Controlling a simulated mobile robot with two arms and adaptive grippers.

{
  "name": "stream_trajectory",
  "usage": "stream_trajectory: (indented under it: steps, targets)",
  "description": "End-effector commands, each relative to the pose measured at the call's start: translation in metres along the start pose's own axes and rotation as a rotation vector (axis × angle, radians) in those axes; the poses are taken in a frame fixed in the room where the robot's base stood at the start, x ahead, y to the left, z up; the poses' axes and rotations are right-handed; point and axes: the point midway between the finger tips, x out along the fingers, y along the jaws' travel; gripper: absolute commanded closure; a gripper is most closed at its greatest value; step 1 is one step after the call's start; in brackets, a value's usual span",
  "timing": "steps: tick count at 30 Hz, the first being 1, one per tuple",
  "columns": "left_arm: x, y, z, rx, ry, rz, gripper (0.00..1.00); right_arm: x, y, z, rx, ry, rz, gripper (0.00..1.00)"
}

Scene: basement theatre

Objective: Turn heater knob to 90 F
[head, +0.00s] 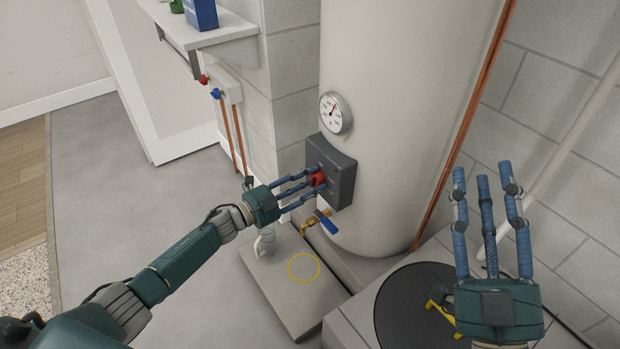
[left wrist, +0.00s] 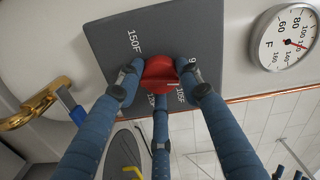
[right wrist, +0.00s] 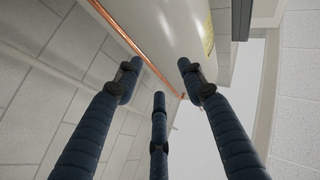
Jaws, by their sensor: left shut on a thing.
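The red heater knob (head: 317,179) sits on a dark grey control box (head: 340,161) on the front of the white water heater (head: 395,110). My left gripper (head: 312,180) is shut on the knob, with its blue fingers around it. In the left wrist view the red knob (left wrist: 160,72) shows between the fingertips. Markings 150F and 105F show around it, and a label starting with 9 is partly covered by a finger. A round gauge (head: 335,112) with a red needle is above the box. My right gripper (head: 487,185) is open and empty, to the right of the heater.
A brass valve with a blue handle (head: 328,222) is just below the box. Copper pipes (head: 465,130) run up beside the heater. A round black lid (head: 400,300) with a yellow handle lies at the lower right. A shelf (head: 215,28) juts out at the upper left.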

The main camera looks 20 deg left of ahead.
Motion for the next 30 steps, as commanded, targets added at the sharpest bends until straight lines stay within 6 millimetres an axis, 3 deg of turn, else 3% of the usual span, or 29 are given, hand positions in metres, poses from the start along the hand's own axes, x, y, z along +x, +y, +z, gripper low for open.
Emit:
stream_trajectory:
  steps: [6, 12, 28, 29, 30]
  targets:
    - [0.0, 0.005, -0.005, -0.121, 0.011, 0.01, 0.9, -0.003, 0.004, 0.032, -0.006, -0.149, 0.008, 0.6]
    - [0.0, 0.005, -0.005, -0.183, 0.011, 0.009, 0.9, -0.007, 0.006, 0.049, -0.009, -0.224, 0.011, 0.6]
    - [0.0, 0.006, -0.006, -0.207, 0.012, 0.009, 0.9, -0.009, 0.007, 0.056, -0.009, -0.252, 0.013, 0.6]
    - [0.001, 0.006, -0.006, -0.207, 0.012, 0.009, 0.62, -0.009, 0.007, 0.056, -0.009, -0.252, 0.013, 0.6]
    - [0.001, 0.005, -0.006, -0.207, 0.013, 0.008, 0.54, -0.009, 0.007, 0.056, -0.009, -0.252, 0.013, 0.6]
